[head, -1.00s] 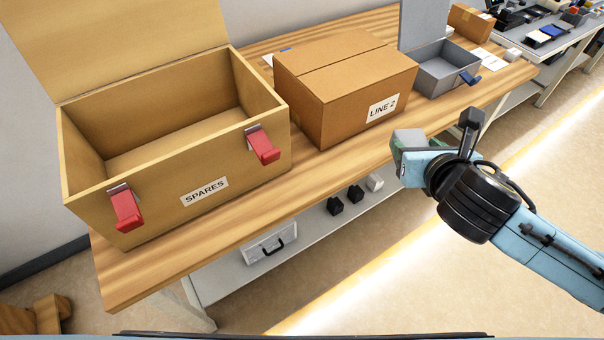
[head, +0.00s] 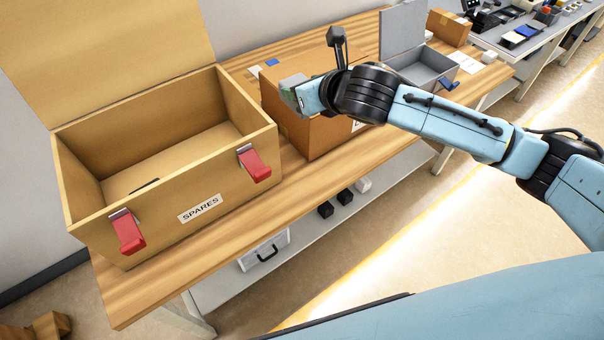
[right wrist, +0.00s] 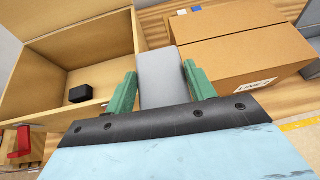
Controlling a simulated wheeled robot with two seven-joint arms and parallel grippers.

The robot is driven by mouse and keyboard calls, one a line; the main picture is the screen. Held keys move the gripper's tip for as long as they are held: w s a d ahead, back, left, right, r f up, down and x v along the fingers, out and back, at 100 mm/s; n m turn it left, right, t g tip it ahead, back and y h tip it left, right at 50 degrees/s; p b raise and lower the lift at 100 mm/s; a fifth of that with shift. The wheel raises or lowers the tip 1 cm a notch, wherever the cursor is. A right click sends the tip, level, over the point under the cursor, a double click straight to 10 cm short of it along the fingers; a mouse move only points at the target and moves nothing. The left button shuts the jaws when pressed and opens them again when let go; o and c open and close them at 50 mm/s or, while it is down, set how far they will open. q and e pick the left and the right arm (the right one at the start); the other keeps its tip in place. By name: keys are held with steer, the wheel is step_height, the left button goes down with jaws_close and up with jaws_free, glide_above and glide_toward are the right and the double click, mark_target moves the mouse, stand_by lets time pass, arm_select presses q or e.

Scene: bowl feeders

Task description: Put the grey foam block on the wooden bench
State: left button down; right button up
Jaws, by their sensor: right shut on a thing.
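The grey foam block (right wrist: 162,82) is between the two green fingers of my right gripper (right wrist: 160,88), which is shut on it. In the head view the block (head: 291,81) shows as a small grey shape, partly hidden by the gripper (head: 298,96). The gripper is raised in front of the closed cardboard box, close to the right side of the open SPARES box. The wooden bench (head: 150,287) runs from the lower left to the upper right, with bare wood along its front edge. My left gripper is not in view.
The open SPARES box (head: 160,207) holds a black object (right wrist: 80,93). The cardboard LINE 2 box (head: 303,135) stands beside it, with a narrow gap of bare wood between. A grey open bin (head: 418,68) is farther right. A lower shelf (head: 290,262) holds several items.

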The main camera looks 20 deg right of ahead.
step_height(320, 180, down, 23)
steer(key=b, duration=0.4)
steer(key=shift+f, duration=0.2)
steer(key=shift+f+b, duration=0.65)
steer(key=shift+f, duration=1.35)
steer(key=shift+f, duration=0.1)
steer(key=o, duration=1.1)
steer(key=shift+s, duration=0.1)
steer(key=p+v, duration=0.2)
steer(key=v, duration=1)
